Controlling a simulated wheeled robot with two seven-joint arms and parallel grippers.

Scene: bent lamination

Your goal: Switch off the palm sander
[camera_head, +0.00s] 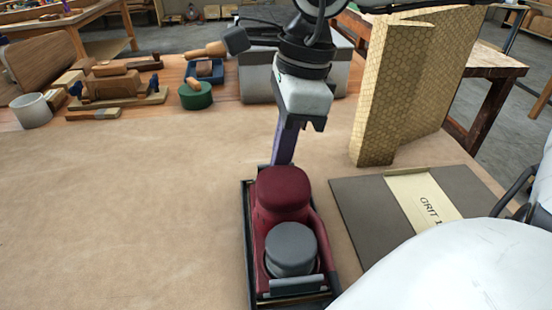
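The palm sander (283,192) stands on the brown bench cover at the lower middle. It has a dark red body and a round grey knob (291,246) on its near part, and sits within a narrow dark tray-like frame (247,225). My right gripper (298,122), on an arm that comes in from the right, hangs above and behind the sander. A dark purple strip (284,147) runs from under it down behind the red top; I cannot tell whether it is a finger or a held part. The finger gap is hidden. No switch is clearly visible. My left gripper is out of view.
A dark panel with a label reading GRIT (425,199) lies to the right. A tall honeycomb-patterned bent panel (395,95) stands behind it. A grey case (258,78), a green round container (196,95), wooden tools and a white cup (31,110) line the back.

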